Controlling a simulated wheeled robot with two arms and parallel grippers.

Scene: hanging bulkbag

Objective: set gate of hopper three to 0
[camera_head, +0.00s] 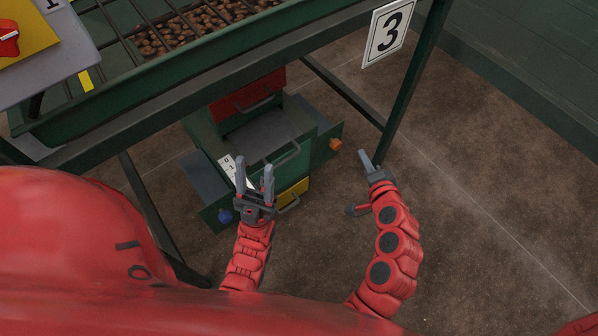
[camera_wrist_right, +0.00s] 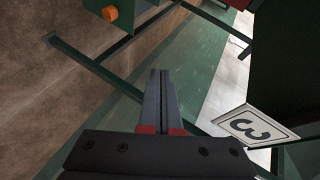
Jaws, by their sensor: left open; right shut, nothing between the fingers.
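The sign marked 3 (camera_head: 388,32) hangs from the green frame at the upper right, and it also shows in the right wrist view (camera_wrist_right: 256,127). Under the frame is a green unit (camera_head: 325,128) with a red front with a handle (camera_head: 246,96), a handle (camera_head: 275,160) below it and a yellow front (camera_head: 293,193). A white scale strip (camera_head: 228,166) with small digits is partly hidden by my left gripper (camera_head: 254,166). That gripper is open, its fingers pointing up in front of the unit. My right gripper (camera_head: 366,160) is shut and empty, right of the unit; its fingers show in the wrist view (camera_wrist_right: 160,78).
An orange knob (camera_head: 335,144) is on the unit's right side and a blue knob (camera_head: 225,216) at its lower left. A green frame leg (camera_head: 408,92) stands close to my right gripper. A barred tray (camera_head: 190,30) holds brown lumps above. The floor at right is clear.

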